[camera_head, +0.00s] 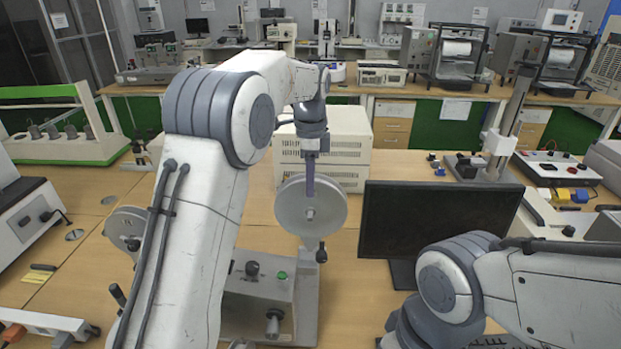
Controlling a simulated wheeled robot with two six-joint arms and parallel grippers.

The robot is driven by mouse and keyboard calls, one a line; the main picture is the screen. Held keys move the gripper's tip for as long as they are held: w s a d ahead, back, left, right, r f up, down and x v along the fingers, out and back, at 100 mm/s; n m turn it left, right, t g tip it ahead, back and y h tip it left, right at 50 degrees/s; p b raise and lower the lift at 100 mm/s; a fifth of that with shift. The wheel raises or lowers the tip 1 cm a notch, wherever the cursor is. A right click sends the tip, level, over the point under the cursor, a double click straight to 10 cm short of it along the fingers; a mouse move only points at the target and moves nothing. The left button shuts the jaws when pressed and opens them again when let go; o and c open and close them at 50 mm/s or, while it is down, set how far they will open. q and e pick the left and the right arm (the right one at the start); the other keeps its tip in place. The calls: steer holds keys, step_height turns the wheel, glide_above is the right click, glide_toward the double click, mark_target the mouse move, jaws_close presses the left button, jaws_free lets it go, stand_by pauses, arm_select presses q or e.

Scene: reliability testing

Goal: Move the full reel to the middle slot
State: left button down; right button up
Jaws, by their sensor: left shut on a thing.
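A grey round reel (294,212) hangs upright in the middle of the view, above the right side of a winding machine. My left gripper (310,186) reaches down from above and is shut on the reel, its fingers in front of the disc near the hub. I cannot tell whether the reel still touches a shaft of the machine. A second grey reel (119,228) shows at the left, partly hidden by my left arm. The winding machine (265,290) has a green button and black knobs. I cannot make out the middle slot. My right gripper is out of view; only its arm shows at lower right.
A black monitor (436,220) stands close to the right of the held reel. A beige instrument box (345,150) stands behind it. A green-and-white frame (62,140) is at the left. Bare table shows between the machine and monitor.

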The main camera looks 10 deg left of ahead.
mark_target(311, 207)
arm_select(q)
steer(key=shift+f+b, duration=2.05)
steer(key=shift+f, duration=1.8)
